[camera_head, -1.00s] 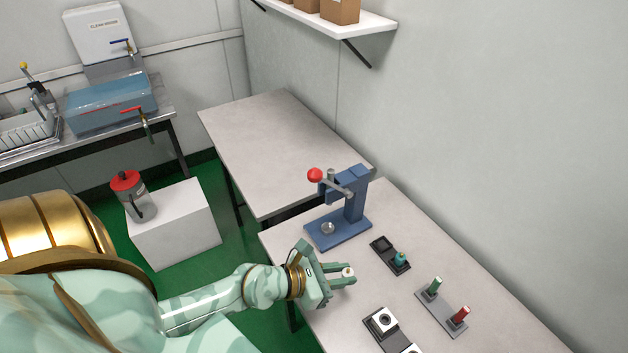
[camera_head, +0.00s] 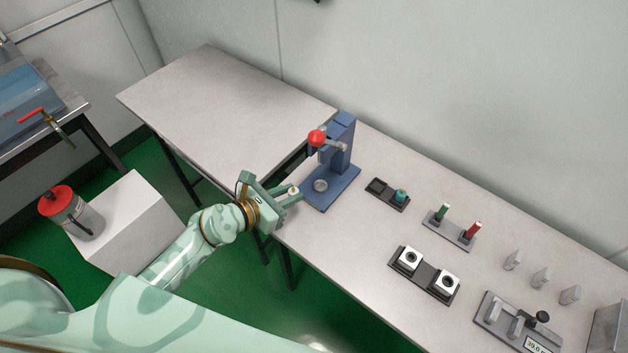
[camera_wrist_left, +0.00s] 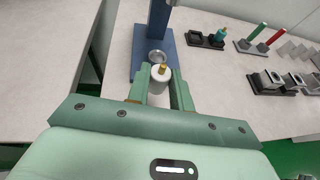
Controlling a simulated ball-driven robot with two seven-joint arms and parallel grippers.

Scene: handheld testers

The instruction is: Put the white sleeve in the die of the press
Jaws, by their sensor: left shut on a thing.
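My left gripper (camera_head: 291,194) is shut on the white sleeve (camera_head: 294,190), near the front left edge of the table. In the left wrist view the white sleeve (camera_wrist_left: 159,78) stands between the two green fingers, with a brass-coloured tip on top. The blue press (camera_head: 341,165) stands just beyond the gripper, with a red-knobbed lever (camera_head: 317,138). Its round metal die (camera_head: 320,185) sits on the press base and looks empty. In the wrist view the die (camera_wrist_left: 156,57) is just past the sleeve, and the two are apart. My right gripper is not in view.
Right of the press stand a dark two-place tray (camera_head: 378,187) with a teal piece (camera_head: 400,196), a stand with green and red handled gauges (camera_head: 452,233), and a holder with two white-faced blocks (camera_head: 424,275). A bare table (camera_head: 215,110) adjoins behind.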

